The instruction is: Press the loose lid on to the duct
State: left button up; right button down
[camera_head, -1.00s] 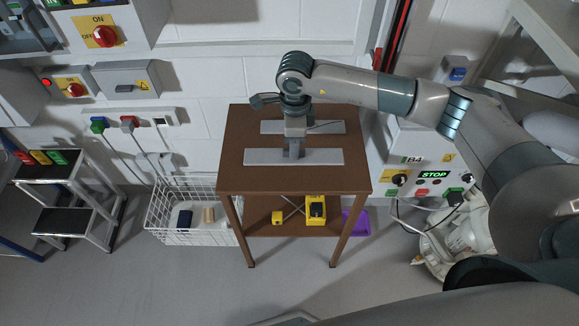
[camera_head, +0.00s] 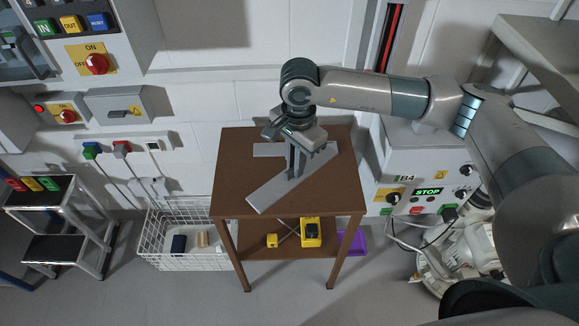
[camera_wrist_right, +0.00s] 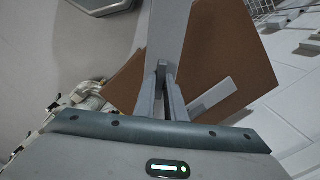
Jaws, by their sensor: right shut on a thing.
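The loose lid (camera_head: 268,193) is a long flat grey strip lying diagonally over the brown table, its near end to the left. My right gripper (camera_head: 295,172) is shut on it near its middle, from above. In the right wrist view the fingers (camera_wrist_right: 165,92) close on a small upright part of the lid (camera_wrist_right: 168,35). The lid looks raised above the tabletop, though the gap is hard to judge. The duct (camera_head: 267,150), a pale grey strip, lies at the back of the table, partly hidden by my gripper; it also shows in the right wrist view (camera_wrist_right: 212,98). My left gripper is out of view.
The brown table (camera_head: 235,180) is otherwise clear on top. Its lower shelf holds a yellow item (camera_head: 311,232). A white wire basket (camera_head: 160,240) stands to the left, a control box (camera_head: 425,170) to the right. The wall is close behind the table.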

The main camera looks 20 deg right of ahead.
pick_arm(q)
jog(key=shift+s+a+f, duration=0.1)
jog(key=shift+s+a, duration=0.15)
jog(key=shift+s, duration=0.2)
pick_arm(e)
jog(key=s+d+r+n, duration=0.3)
jog(key=s+r+n, duration=0.4)
jog(key=n, duration=0.6)
jog(key=shift+s, duration=0.55)
